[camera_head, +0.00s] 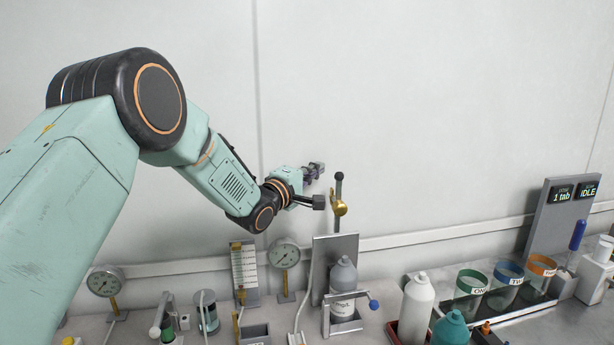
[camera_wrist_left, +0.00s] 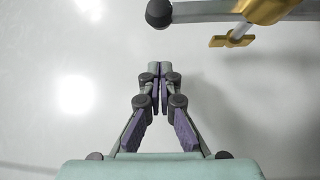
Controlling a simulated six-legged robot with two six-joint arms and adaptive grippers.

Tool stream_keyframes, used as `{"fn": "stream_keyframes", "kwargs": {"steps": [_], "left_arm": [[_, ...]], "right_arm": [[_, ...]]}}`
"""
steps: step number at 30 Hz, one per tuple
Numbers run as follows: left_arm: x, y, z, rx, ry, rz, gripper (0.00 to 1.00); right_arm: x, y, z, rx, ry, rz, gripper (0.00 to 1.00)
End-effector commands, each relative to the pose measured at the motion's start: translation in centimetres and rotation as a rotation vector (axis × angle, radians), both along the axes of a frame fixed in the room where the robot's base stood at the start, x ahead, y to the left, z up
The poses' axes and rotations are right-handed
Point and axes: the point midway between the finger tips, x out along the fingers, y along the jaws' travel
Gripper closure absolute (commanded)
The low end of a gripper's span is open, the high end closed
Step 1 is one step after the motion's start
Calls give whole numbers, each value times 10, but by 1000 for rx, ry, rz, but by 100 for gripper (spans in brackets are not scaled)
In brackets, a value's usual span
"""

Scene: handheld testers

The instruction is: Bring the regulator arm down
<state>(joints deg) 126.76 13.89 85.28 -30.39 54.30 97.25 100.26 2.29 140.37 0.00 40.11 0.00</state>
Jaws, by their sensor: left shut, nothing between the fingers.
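The regulator arm (camera_head: 339,188) is a dark rod with a black ball on its end. It stands about upright above a brass body (camera_head: 340,208), over a grey panel at the middle of the bench. In the left wrist view its black ball (camera_wrist_left: 158,13) is at the top, with the rod running right to the brass part (camera_wrist_left: 268,8). My left gripper (camera_head: 318,168) is shut and empty, just left of the ball in the head view and apart from it. Its closed fingertips (camera_wrist_left: 160,68) point toward the ball in the wrist view. My right gripper is out of view.
A grey bottle (camera_head: 343,276) stands in a holder below the regulator. Round gauges (camera_head: 285,254) and a tall scale plate (camera_head: 244,268) stand left. A white bottle (camera_head: 416,305) and coloured-rim cups (camera_head: 506,285) stand right. The white wall is behind; the air above the bench is clear.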

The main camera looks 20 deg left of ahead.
Motion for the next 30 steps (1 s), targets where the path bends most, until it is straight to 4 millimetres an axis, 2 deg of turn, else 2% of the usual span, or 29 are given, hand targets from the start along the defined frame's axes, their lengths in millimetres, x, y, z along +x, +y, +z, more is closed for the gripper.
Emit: {"fn": "stream_keyframes", "kwargs": {"steps": [1, 12, 30], "left_arm": [[5, -2, 0, 1, 0, -1, 100], [-14, -32, -3, 0, 0, -1, 100], [-18, -35, -5, 13, -20, 1, 100]], "right_arm": [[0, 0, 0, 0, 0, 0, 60], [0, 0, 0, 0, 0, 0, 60], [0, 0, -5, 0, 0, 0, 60]]}}
